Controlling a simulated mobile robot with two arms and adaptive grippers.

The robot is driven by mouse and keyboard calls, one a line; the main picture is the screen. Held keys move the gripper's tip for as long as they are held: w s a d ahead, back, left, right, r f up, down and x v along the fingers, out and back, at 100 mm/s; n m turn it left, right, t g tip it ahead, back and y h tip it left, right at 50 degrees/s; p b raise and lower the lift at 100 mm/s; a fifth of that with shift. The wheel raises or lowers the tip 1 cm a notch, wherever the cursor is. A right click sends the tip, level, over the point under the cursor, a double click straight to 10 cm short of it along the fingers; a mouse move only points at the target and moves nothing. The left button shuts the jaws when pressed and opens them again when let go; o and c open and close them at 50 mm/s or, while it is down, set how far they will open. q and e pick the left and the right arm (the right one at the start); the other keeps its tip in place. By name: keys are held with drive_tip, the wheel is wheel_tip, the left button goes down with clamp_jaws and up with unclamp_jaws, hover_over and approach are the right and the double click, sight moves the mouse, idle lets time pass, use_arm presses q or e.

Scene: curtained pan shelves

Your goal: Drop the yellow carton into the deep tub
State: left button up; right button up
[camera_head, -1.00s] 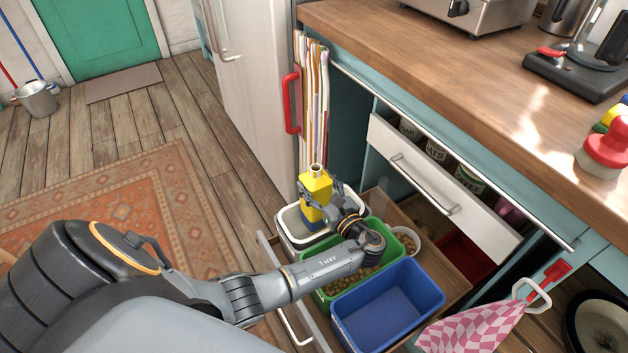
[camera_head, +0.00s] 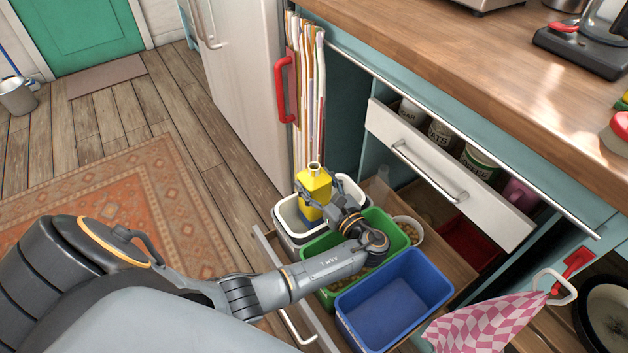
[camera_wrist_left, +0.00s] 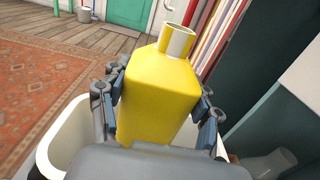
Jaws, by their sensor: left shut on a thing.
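The yellow carton (camera_head: 313,183) has an open spout at its top and stands about upright in my left gripper (camera_head: 326,204). The gripper is shut on it, one finger on each side, as the left wrist view shows with the carton (camera_wrist_left: 158,92) between the fingers. The carton is over the white tub (camera_head: 284,217) at the back of the open lower drawer; its lower end is partly hidden by the gripper. A green tub (camera_head: 327,241) and a blue tub (camera_head: 395,304) stand nearer. I cannot tell from the views which tub is deepest. My right gripper is out of view.
An open upper drawer (camera_head: 440,175) with canisters juts out right of the tubs. Striped towels (camera_head: 308,95) hang beside the fridge (camera_head: 240,80). A small white bowl (camera_head: 409,229) sits beside the green tub. A pink checked cloth (camera_head: 487,325) hangs at lower right.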

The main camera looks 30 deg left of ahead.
use_arm(q)
drive_tip(key=o, duration=1.1)
drive_tip(key=shift+d, duration=0.1)
drive_tip(key=v, duration=1.2)
drive_tip(key=shift+s+f, duration=0.1)
